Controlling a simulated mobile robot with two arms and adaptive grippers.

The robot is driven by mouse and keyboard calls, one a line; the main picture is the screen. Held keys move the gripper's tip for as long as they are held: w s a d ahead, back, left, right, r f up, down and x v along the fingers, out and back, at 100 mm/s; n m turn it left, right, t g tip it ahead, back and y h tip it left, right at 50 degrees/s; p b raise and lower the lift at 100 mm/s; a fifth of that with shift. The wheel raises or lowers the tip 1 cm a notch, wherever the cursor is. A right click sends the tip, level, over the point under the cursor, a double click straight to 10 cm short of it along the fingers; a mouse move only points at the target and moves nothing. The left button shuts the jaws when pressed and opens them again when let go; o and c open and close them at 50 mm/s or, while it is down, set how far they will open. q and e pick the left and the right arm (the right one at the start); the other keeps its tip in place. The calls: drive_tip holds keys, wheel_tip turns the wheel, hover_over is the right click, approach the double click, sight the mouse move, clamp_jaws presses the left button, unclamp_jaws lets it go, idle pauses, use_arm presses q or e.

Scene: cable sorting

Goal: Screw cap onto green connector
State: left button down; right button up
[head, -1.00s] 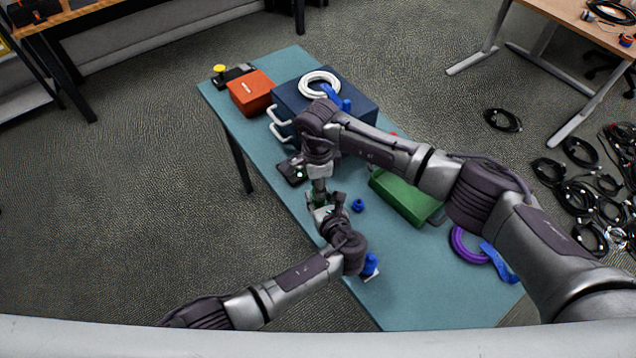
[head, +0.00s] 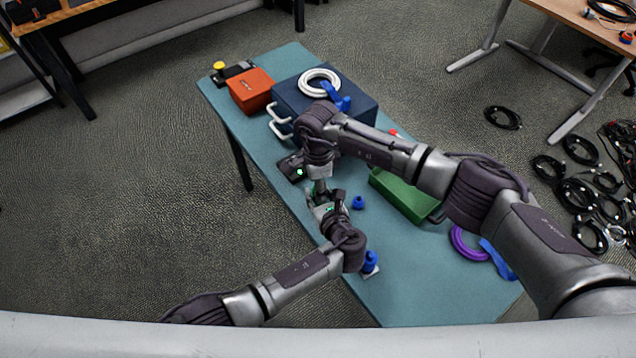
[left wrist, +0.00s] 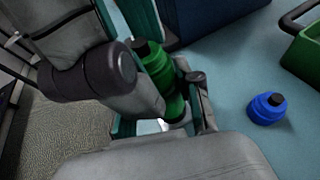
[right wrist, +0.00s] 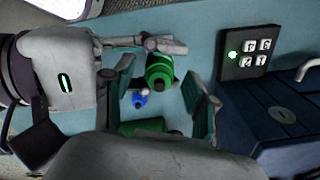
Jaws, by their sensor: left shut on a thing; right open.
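My left gripper (head: 328,208) is shut on the green connector (left wrist: 174,104), which shows between its fingers in the left wrist view. A green piece with a dark tip (left wrist: 153,64) lines up with it on the far side; I cannot tell whether the two are joined. My right gripper (head: 320,186) is open, facing the left one from close above. In the right wrist view a green cylinder (right wrist: 160,70) lies between its pads, apart from the right pad. Another green part (right wrist: 145,127) is partly hidden lower in that view. The head view mostly hides these parts.
Blue connectors stand on the teal table (head: 400,300), one (head: 358,202) near the grippers and one (head: 370,261) nearer the front. A black device (head: 292,167) shows a green light. A navy box (head: 290,98), green box (head: 400,195) and purple ring (head: 462,245) sit around.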

drive_tip(key=shift+r, duration=0.1)
wheel_tip(320, 180, up, 4)
drive_tip(key=shift+r, duration=0.15)
drive_tip(key=shift+c, duration=0.3)
drive_tip(key=shift+a+r, duration=0.1)
drive_tip(key=shift+r, duration=0.4)
drive_tip(key=shift+c, duration=0.2)
drive_tip(key=shift+d+r+n, duration=0.2)
drive_tip(key=shift+r+n, duration=0.1)
drive_tip(key=shift+r, duration=0.55)
wheel_tip(320, 180, down, 8)
drive_tip(key=shift+f, duration=0.1)
